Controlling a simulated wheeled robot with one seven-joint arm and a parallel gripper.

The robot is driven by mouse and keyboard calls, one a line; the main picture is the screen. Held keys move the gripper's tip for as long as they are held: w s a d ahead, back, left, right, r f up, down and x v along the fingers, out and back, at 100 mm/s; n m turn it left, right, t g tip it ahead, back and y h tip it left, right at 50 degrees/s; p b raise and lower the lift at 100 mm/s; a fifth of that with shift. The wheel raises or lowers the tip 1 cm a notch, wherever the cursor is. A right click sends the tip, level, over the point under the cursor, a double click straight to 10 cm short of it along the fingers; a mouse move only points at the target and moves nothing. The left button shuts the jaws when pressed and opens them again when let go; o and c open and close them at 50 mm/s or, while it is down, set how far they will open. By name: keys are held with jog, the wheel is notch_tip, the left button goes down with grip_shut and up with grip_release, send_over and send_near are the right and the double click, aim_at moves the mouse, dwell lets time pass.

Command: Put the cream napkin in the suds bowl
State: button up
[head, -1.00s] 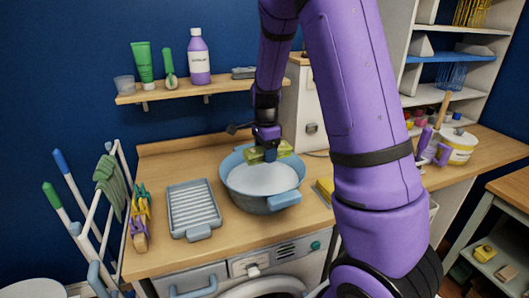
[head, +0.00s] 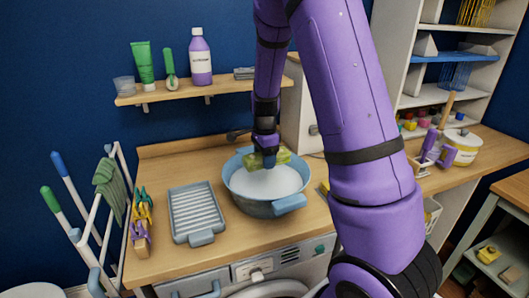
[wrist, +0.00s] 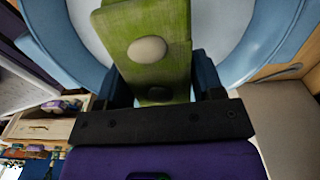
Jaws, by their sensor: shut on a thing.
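The suds bowl (head: 250,205) is a blue round tub with handles and pale suds inside, on the wooden counter. My gripper (head: 268,160) is over its back part, pointing down. I make out no clearly cream napkin; my arm hides part of the counter right of the bowl.
A grey ribbed tray (head: 195,210) lies left of the bowl, and a holder with coloured pegs (head: 141,225) stands farther left. A rack with a green cloth (head: 108,185) is at the counter's left. A shelf (head: 190,92) with bottles hangs above. A white tub (head: 462,150) stands right.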

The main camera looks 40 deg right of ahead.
aim_at(265, 194)
jog(key=shift+f, duration=5.8)
jog(key=shift+f, duration=0.6)
jog(key=o, duration=1)
jog(key=shift+r, duration=0.2)
jog(key=shift+r, duration=4.35)
